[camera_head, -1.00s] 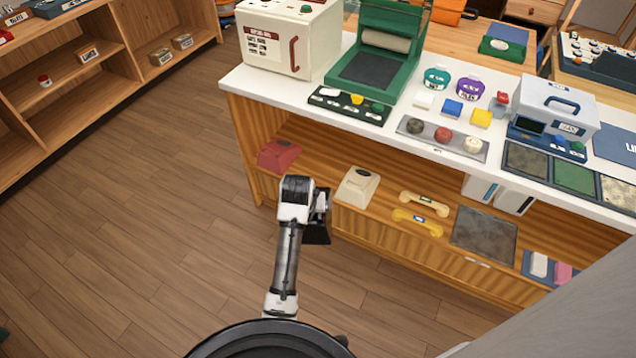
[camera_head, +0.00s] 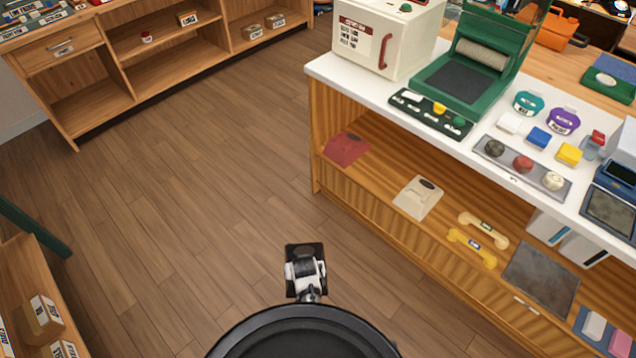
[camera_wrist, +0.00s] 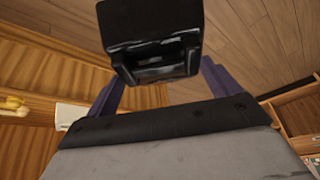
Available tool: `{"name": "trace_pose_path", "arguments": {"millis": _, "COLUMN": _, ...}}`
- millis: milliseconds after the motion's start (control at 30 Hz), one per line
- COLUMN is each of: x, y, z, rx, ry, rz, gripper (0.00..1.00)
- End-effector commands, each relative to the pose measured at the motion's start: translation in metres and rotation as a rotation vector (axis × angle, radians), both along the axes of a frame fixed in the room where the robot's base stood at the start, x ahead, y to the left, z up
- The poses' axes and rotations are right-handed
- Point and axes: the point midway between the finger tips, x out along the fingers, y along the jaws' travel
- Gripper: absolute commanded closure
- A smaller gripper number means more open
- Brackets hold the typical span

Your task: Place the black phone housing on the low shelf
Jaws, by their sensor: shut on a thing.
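The black phone housing (camera_wrist: 152,38) is between the two purple fingers of my gripper (camera_wrist: 160,82) in the wrist view. My gripper is shut on it. In the head view the housing (camera_head: 298,250) shows as a dark block at the end of my arm, over the open floor and close to my base. The gripper's fingers are hidden there. The low shelf (camera_head: 385,172) is the wooden level under the white counter, to the right and apart from the housing. A red housing (camera_head: 346,149) and a cream housing (camera_head: 419,197) rest on it.
A cream handset (camera_head: 484,229), a yellow handset (camera_head: 471,247) and a grey plate (camera_head: 541,279) also lie on the low shelf. The white counter (camera_head: 330,70) overhangs it. Bare shelf shows between the red and cream housings. The wooden floor (camera_head: 200,170) is clear.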

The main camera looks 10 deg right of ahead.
Motion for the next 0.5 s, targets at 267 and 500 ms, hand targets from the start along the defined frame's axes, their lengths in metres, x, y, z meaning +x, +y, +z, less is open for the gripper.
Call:
{"name": "trace_pose_path", "arguments": {"millis": 267, "x": -0.007, "y": 0.015, "z": -0.021, "rx": 0.000, "ry": 0.000, "rz": 0.035, "gripper": 0.59}}
{"name": "trace_pose_path", "arguments": {"millis": 500, "x": -0.008, "y": 0.016, "z": -0.022, "rx": 0.002, "ry": 0.000, "rz": 0.035, "gripper": 0.59}}
